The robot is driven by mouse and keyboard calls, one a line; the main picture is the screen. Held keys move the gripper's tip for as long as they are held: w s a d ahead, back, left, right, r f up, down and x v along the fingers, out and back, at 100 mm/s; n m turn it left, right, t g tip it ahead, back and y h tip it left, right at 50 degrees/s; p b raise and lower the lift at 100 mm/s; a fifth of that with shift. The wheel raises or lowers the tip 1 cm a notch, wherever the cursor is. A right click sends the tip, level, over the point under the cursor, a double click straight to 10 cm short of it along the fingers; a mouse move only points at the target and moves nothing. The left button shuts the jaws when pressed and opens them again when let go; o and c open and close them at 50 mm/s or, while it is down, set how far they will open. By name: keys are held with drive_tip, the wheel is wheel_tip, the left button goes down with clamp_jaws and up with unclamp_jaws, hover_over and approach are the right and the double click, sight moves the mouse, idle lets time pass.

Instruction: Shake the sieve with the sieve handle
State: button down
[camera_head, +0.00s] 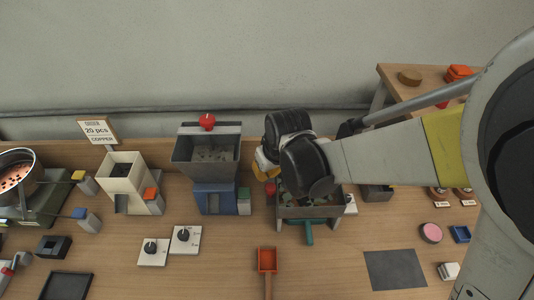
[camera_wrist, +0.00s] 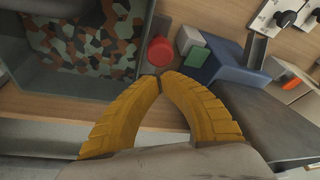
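The sieve (camera_head: 312,212) is a grey open tray on legs, right of centre in the head view, partly hidden by my arm. Its teal sieve handle (camera_head: 308,233) sticks out from the front side. In the wrist view the sieve (camera_wrist: 58,108) fills the upper left, with multicoloured flakes inside; the handle does not show there. My gripper (camera_head: 266,172) is at the sieve's back left, away from the handle. In the wrist view the yellow fingers of my gripper (camera_wrist: 160,78) meet at the tips with nothing visible between them.
A red button (camera_wrist: 160,51) lies just beyond my fingertips, beside the sieve. A grey hopper (camera_head: 207,155) on a blue base stands left. An orange scoop (camera_head: 267,262) and dark mat (camera_head: 395,270) lie in front. The table between them is clear.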

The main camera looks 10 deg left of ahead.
drive_tip(key=shift+s, duration=0.1)
idle(0.3)
drive_tip(key=s+d, duration=0.1)
drive_tip(key=s, duration=0.5)
drive_tip(key=shift+s+d, duration=0.2)
drive_tip(key=shift+d, duration=0.15)
drive_tip(key=shift+w, duration=0.1)
